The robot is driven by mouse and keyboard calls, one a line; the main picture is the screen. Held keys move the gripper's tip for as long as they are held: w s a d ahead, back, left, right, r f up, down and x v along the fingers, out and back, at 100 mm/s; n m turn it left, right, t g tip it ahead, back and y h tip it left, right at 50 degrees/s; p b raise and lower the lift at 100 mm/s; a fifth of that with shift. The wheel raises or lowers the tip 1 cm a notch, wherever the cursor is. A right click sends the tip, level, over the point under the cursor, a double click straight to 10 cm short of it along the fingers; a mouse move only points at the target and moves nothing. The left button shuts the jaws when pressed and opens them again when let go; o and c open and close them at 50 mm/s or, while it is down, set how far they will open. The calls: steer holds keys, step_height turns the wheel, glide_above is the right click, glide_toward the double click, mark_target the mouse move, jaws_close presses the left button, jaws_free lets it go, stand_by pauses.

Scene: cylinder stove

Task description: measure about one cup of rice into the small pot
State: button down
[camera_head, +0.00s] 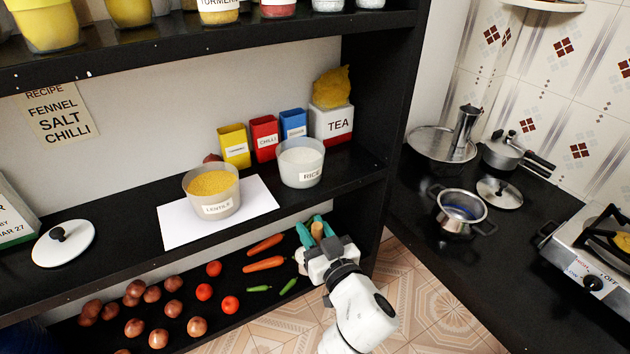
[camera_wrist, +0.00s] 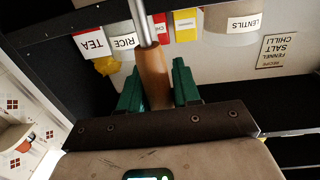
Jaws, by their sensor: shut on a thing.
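My gripper (camera_head: 317,232) is shut on the wooden handle of a metal-shafted utensil (camera_wrist: 152,75), which stands between the green fingers in the wrist view. The shaft runs out of the top of that view, so its working end is hidden. The rice container (camera_head: 301,166), a clear labelled tub of white grains, stands open on the middle shelf, above and behind my gripper; its label also shows in the wrist view (camera_wrist: 123,41). A small open steel pot (camera_head: 461,214) with two handles and bluish contents stands on the black counter at the right.
The lentils tub (camera_head: 212,193) stands left of the rice on a white sheet (camera_head: 180,219). Spice tins and the tea box (camera_head: 331,125) stand behind. An upright shelf panel (camera_head: 385,120) separates shelves from counter. A lid (camera_head: 499,193), other pans and the stove (camera_head: 596,252) surround the pot.

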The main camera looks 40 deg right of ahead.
steer(key=s+a+f+n+y, duration=0.1)
steer(key=s+a+f+y, duration=0.1)
steer(key=a+f, duration=0.3)
steer(key=s+a+f+n+y, duration=0.1)
steer(key=a+f, duration=0.5)
steer(key=f, duration=0.7)
steer(key=shift+s+f+n+t+y, duration=0.35)
steer(key=shift+s+y, duration=0.25)
steer(key=shift+s, duration=0.8)
steer(key=shift+w, duration=0.15)
